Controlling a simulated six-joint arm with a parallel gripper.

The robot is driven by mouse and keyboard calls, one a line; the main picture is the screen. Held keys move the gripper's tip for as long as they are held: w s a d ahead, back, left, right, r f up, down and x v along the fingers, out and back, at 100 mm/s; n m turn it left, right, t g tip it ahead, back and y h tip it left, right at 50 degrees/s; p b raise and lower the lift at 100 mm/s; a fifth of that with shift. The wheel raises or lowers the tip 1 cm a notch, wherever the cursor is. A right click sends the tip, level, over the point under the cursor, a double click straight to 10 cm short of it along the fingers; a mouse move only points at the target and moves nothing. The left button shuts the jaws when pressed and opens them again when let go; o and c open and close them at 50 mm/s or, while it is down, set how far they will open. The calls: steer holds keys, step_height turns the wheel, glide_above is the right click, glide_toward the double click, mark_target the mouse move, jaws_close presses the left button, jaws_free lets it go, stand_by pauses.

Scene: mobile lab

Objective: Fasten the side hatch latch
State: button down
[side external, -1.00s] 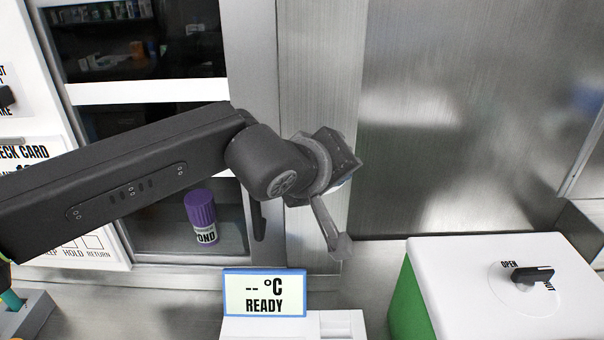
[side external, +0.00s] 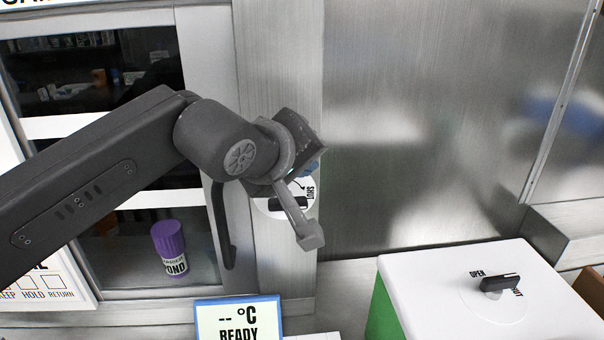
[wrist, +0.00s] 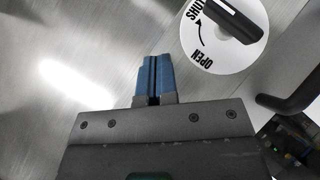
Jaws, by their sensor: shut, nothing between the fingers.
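The side hatch latch is a black handle (side external: 288,204) on a white disc marked OPEN and SHUT, on the metal post right of the hatch window. My wrist partly covers the disc in the side view. In the wrist view the latch handle (wrist: 238,22) lies diagonally at the upper right, partly cut off by the frame. My gripper (side external: 314,167) is in front of the post, its blue fingertips barely showing above the latch. In the wrist view my gripper (wrist: 153,76) is shut and empty, left of the disc and apart from the handle.
A black bar handle (side external: 222,228) stands on the hatch left of the latch. A purple-capped jar (side external: 170,250) shows behind the window. A READY display (side external: 238,322) is below. A white-topped green box (side external: 430,285) with its own OPEN/SHUT knob (side external: 499,283) stands right.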

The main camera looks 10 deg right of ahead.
steer(key=s+r, duration=0.7)
steer(key=shift+r, duration=0.1)
steer(key=a+r+m+g+y, duration=0.15)
steer(key=a+y, duration=0.25)
steer(key=a, duration=2.6)
steer(key=s+a+f+m+g+y, duration=0.1)
steer(key=s+a+f, duration=0.35)
steer(key=a, duration=0.25)
steer(key=s+a+f+y, duration=0.1)
steer(key=s+a+f, duration=0.2)
steer(key=s+a, duration=0.3)
steer(key=s+a+f+m+g, duration=0.1)
steer(key=s+a+f, duration=0.6)
steer(key=s+f, duration=0.3)
steer(key=shift+f+g+y, duration=0.3)
steer(key=shift+g+y, duration=0.05)
steer(key=shift+y, duration=0.05)
